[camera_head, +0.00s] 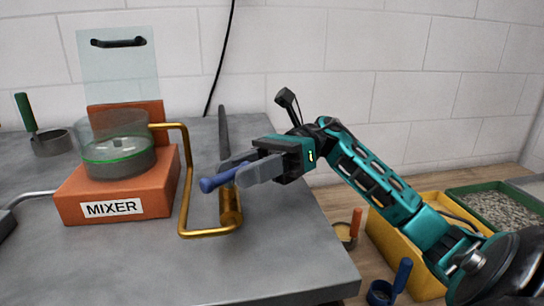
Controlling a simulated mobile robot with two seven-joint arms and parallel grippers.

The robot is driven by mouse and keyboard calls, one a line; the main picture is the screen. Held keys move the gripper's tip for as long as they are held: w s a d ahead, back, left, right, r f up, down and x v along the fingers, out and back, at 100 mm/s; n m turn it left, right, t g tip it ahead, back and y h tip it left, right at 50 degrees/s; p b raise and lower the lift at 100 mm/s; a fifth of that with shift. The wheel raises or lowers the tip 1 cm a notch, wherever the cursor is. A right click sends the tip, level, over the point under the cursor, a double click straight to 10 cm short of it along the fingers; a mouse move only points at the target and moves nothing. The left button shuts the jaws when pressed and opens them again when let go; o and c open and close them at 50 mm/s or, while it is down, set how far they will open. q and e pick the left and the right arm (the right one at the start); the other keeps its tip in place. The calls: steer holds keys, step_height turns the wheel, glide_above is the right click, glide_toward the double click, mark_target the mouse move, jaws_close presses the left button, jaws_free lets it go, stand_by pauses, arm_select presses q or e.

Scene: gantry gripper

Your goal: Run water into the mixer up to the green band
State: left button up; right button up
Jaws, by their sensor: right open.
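The orange mixer (118,197) stands on the grey table at the left, labelled MIXER. Its clear drum (113,128) has a green band (118,159) low around it. I cannot tell the water level inside. A brass pipe (185,190) runs from the drum down to a brass valve (231,212) at the right. The valve's blue lever (209,184) points left. My right gripper (238,169) is open at the blue lever, its fingers partly covering it; I cannot tell whether they touch it.
A clear panel with a black handle (118,42) stands behind the drum. A green-handled scoop (50,142) lies at the back left. Right of the table edge are a yellow bin (405,262), a green-rimmed bin of gravel (505,210) and two more scoops. The front of the table is clear.

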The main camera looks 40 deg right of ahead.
steer(key=d, duration=1)
steer(key=shift+d, duration=0.4)
stand_by(6.6)
